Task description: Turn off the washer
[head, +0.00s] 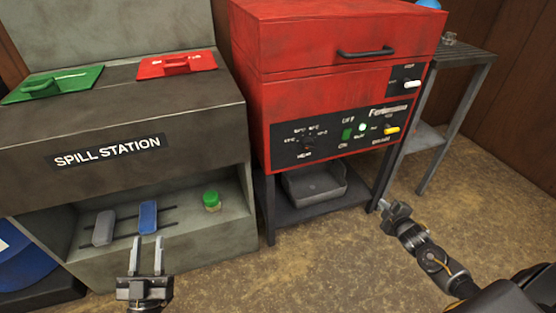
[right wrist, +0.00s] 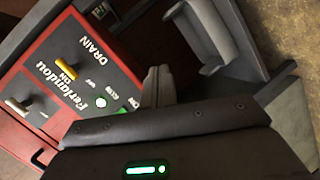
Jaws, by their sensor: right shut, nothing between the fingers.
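The red washer (head: 330,75) stands in the middle of the head view with a black control panel (head: 350,138). On the panel are a green switch (head: 347,134) between OFF and ON labels, a lit greenish-white lamp (head: 362,127), a yellow-tipped lever (head: 391,130) and a dial (head: 308,146). A white-tipped lever (head: 412,84) sits higher right. My right gripper (head: 382,204) is shut and empty, below the panel's right end near a front leg. My left gripper (head: 148,242) is open and empty before the spill station.
The spill station (head: 190,125) is at left, with green (head: 53,83) and red (head: 177,64) lids on top. Its lower shelf holds a blue brush-like item (head: 148,217), a grey one (head: 104,228) and a green-capped jar (head: 212,201). A metal side table (head: 460,60) stands right. Floor in front is clear.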

